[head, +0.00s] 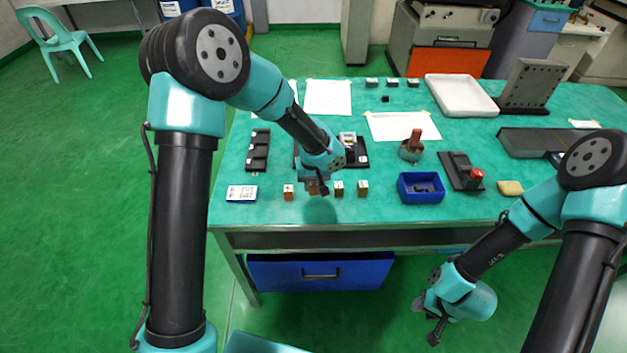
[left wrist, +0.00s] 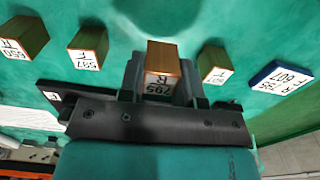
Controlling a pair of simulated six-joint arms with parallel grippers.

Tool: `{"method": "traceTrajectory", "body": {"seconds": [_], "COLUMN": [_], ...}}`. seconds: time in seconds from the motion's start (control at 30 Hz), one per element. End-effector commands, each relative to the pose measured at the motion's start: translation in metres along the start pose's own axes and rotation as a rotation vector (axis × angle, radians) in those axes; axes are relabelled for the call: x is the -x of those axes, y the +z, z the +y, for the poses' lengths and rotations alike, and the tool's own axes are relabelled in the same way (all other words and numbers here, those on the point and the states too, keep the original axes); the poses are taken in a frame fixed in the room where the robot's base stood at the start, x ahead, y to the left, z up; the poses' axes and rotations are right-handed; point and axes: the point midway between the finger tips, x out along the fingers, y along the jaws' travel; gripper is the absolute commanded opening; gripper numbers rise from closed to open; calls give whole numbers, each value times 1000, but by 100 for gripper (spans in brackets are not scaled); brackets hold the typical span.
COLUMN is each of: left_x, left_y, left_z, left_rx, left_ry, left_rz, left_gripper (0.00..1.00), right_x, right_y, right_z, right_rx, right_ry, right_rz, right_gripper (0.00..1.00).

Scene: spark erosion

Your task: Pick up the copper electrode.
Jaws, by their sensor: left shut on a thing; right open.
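Several small copper-coloured blocks with white labelled faces stand in a row near the table's front edge. My left gripper (head: 313,183) is shut on one copper electrode (left wrist: 163,57), whose label reads about "795" with a letter; the jaws sit on both its sides. Beside it stand another block (left wrist: 217,60) and, on the other side, two blocks (left wrist: 88,42) and (left wrist: 26,36). A blue-edged white card (left wrist: 283,76) with "795" and "607" on it lies beside the row; it also shows in the head view (head: 241,193). My right gripper (head: 434,322) is open, low in front of the table.
A blue bin (head: 421,198), a black stand with a red knob (head: 458,184) and a yellow block (head: 510,188) lie to the right of the row. A black rack (head: 258,150) stands at left. A white tray (head: 461,108) is farther back.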

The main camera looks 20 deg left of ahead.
Motion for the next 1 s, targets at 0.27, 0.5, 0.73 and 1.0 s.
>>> {"method": "traceTrajectory", "body": {"seconds": [0.27,0.5,0.73,1.0], "left_x": [7,11,12,12], "left_y": [65,112,130,131], "left_z": [-4,-8,-9,-9], "left_rx": [-6,-3,0,0], "left_ry": [0,0,1,1], "left_rz": [0,1,1,1], "left_gripper": [0,0,0,0], "right_x": [0,0,0,0], "right_y": [0,0,0,0], "right_z": [0,0,0,0], "right_rx": [0,0,0,0], "right_ry": [0,0,0,0], "right_rz": [0,0,0,0], "right_gripper": [43,43,43,43]}}
